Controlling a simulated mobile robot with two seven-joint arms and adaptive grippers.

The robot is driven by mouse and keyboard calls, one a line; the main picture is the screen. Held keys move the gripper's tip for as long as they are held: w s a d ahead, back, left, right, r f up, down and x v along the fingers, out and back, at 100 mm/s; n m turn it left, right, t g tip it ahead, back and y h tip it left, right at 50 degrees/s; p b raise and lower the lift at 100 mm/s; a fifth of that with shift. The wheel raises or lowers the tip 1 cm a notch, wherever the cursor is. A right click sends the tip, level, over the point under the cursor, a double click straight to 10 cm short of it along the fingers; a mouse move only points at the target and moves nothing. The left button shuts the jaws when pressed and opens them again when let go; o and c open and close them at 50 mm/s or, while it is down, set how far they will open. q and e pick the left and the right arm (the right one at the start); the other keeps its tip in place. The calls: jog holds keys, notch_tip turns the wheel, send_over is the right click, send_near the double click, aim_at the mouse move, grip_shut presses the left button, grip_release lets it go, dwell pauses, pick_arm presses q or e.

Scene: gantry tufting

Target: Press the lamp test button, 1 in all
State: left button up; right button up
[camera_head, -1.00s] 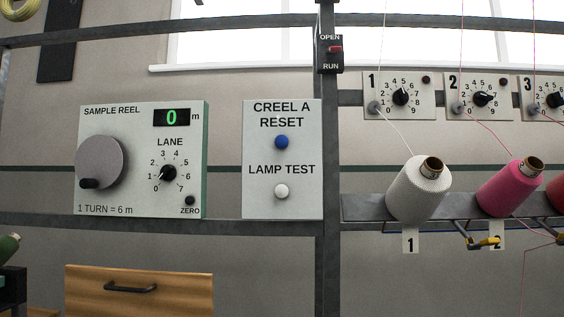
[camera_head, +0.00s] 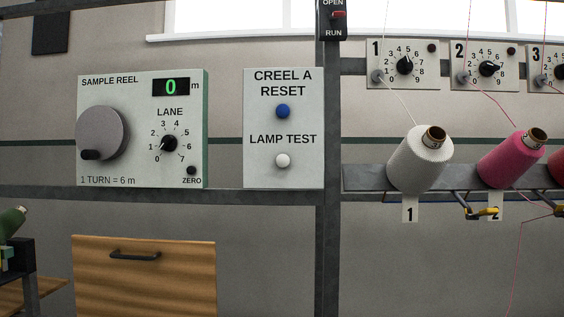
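The white lamp test button (camera_head: 283,160) sits on the lower part of a pale panel (camera_head: 256,176), under the words LAMP TEST. A blue reset button (camera_head: 283,111) is above it on the same panel, under CREEL A RESET. The panel is fixed to the grey frame, left of the upright post. Neither of my grippers shows in the head view. Nothing covers the lamp test button.
Left of the panel is the sample reel box (camera_head: 199,120) with a crank disc, lane dial and green 0. A wooden drawer front (camera_head: 145,280) is below. White (camera_head: 420,160) and pink (camera_head: 512,158) yarn cones stand right of the post (camera_head: 328,240).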

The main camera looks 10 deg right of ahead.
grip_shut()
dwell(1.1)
